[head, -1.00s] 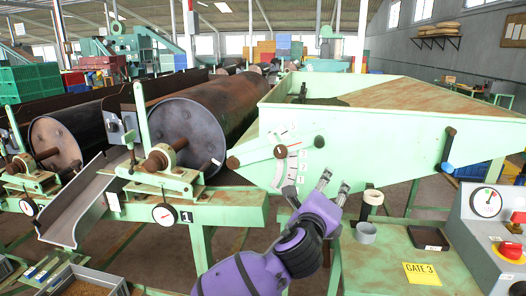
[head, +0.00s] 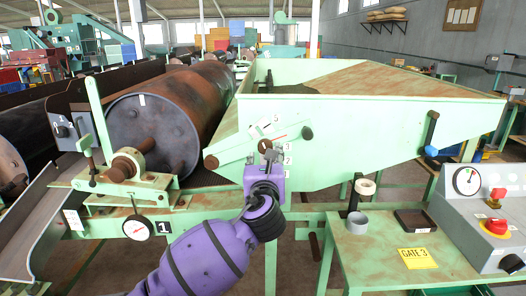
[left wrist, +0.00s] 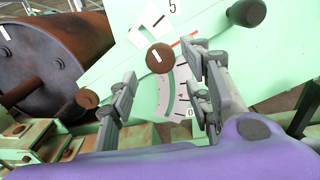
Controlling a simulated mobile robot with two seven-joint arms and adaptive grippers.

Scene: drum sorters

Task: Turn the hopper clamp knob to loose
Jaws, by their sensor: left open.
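The light-green hopper (head: 340,125) stands right of the drum. On its near side is a lever plate with a numbered scale (head: 286,160) and a red pointer line. A round brown knob (head: 264,146) sits at the plate's middle; in the left wrist view this knob (left wrist: 160,57) has a white mark on its face. I cannot read a loose or tight label. My left gripper (head: 269,157) is open just below the knob in the head view. In the left wrist view its fingers (left wrist: 172,75) stand apart either side of the knob, with no clear contact. My right gripper is not in view.
Dark round ends show at the lever's left (head: 211,161) and right (head: 307,133). A rusty drum (head: 155,130) and dial gauge (head: 137,228) are left. A green table (head: 385,265) holds a grey ring, a black tray and a yellow GATE 3 sign. A control box (head: 475,230) stands right.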

